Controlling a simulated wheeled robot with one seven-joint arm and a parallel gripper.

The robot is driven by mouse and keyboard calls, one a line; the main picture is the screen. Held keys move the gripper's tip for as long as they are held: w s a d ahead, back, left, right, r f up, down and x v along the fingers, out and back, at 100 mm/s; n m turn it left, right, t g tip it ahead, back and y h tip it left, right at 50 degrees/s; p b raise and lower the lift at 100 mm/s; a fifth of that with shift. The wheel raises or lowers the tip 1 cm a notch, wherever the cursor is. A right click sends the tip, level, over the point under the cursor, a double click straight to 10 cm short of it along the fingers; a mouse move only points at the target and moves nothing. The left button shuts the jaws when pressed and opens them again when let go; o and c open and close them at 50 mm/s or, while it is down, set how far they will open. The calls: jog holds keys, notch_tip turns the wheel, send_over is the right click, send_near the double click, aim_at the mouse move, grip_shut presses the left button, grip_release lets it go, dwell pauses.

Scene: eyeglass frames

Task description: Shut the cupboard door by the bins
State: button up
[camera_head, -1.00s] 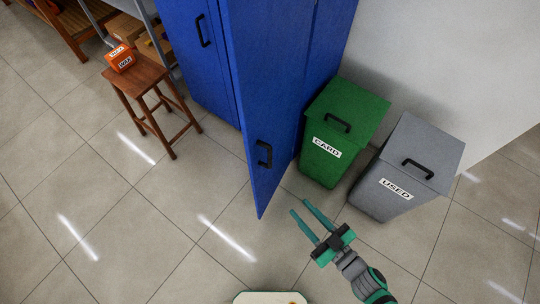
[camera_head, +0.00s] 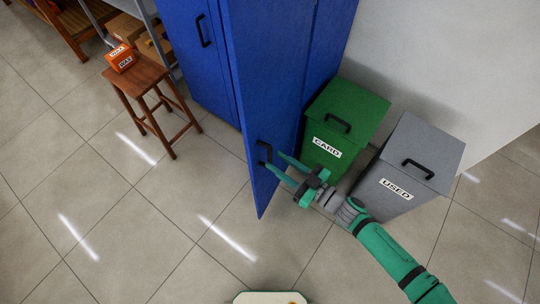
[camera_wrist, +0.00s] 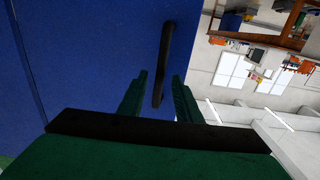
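The blue cupboard door (camera_head: 265,75) stands swung open, jutting out from the cupboard beside the green bin. Its black bar handle (camera_head: 264,153) is near the door's free edge, low in the head view. My gripper (camera_head: 273,160) is at this handle with its fingers spread. In the wrist view the handle (camera_wrist: 165,55) runs between the two fingertips of my gripper (camera_wrist: 160,76), with gaps showing on both sides. The green bin marked CARD (camera_head: 339,131) and the grey bin marked USED (camera_head: 405,168) stand right of the door, lids down.
The other blue door (camera_head: 190,60) at left, with its own handle, looks shut. A wooden stool (camera_head: 138,80) with an orange WAX box (camera_head: 121,59) stands left of the cupboard. The tiled floor (camera_head: 150,220) in front is clear. A pale wall (camera_head: 440,60) is behind the bins.

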aim_at(269, 156)
jog(key=shift+x, duration=1.9)
jog(key=shift+c, duration=0.3)
grip_shut()
jog(key=shift+w+a, duration=0.1)
